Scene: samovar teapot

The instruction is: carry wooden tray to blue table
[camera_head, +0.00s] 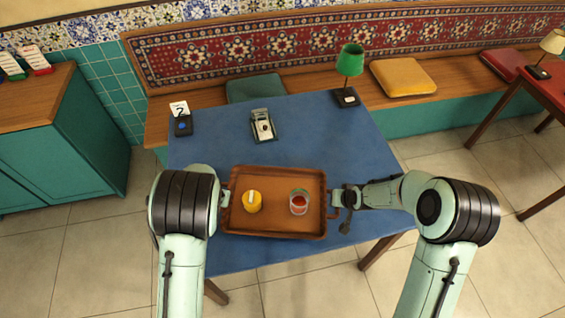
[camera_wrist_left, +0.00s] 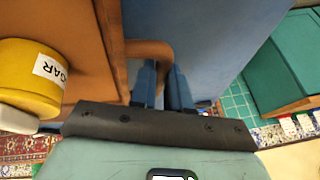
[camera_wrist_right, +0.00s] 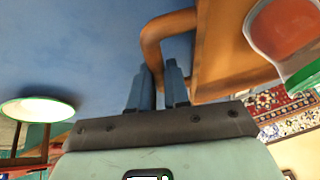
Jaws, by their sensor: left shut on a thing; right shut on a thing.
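The wooden tray (camera_head: 275,180) is over the front half of the blue table (camera_head: 200,150) in the head view; I cannot tell whether it touches the tabletop. It holds a yellow sugar pot (camera_head: 252,202) and a glass with red contents (camera_head: 299,202). My left gripper (camera_head: 226,198) is shut on the tray's left handle, which shows in the left wrist view (camera_wrist_left: 150,50). My right gripper (camera_head: 336,200) is shut on the right handle, which shows in the right wrist view (camera_wrist_right: 152,42). The pot and glass stand upright.
A number card stand (camera_head: 181,120), a small dark holder with a white item (camera_head: 262,125) and a green lamp (camera_head: 350,62) stand toward the table's back. A cushioned bench (camera_head: 210,97) runs behind. A teal cabinet (camera_head: 70,150) is at left.

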